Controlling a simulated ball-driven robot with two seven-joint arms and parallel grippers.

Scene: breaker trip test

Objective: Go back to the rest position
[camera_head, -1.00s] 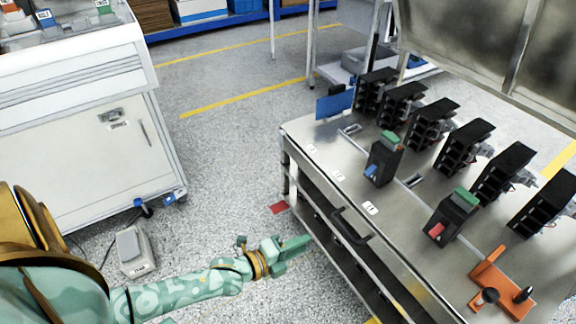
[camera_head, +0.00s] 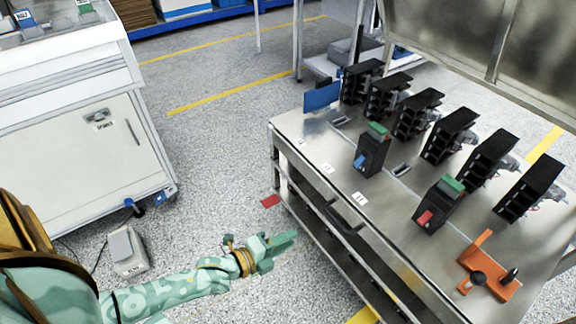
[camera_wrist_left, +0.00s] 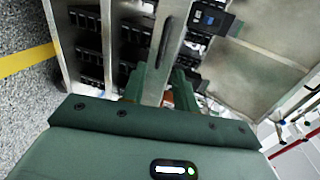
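My left gripper (camera_head: 284,243) hangs over the speckled floor, to the left of the metal workbench (camera_head: 316,148) and apart from it. In the left wrist view its two green fingers (camera_wrist_left: 160,88) stand apart with nothing held between them. My right gripper is in neither view. On the bench stand two dark breakers with green tops: one with a blue lever (camera_head: 372,152) and one with a red lever (camera_head: 436,205). An orange fixture (camera_head: 483,268) with black knobs sits at the bench's near right.
Several black slotted blocks (camera_head: 415,115) line the bench's back. A black handle (camera_head: 340,218) juts from its front. A white cabinet (camera_head: 75,150) stands at left, with a grey box (camera_head: 127,250) on the floor near it. Open floor lies between cabinet and bench.

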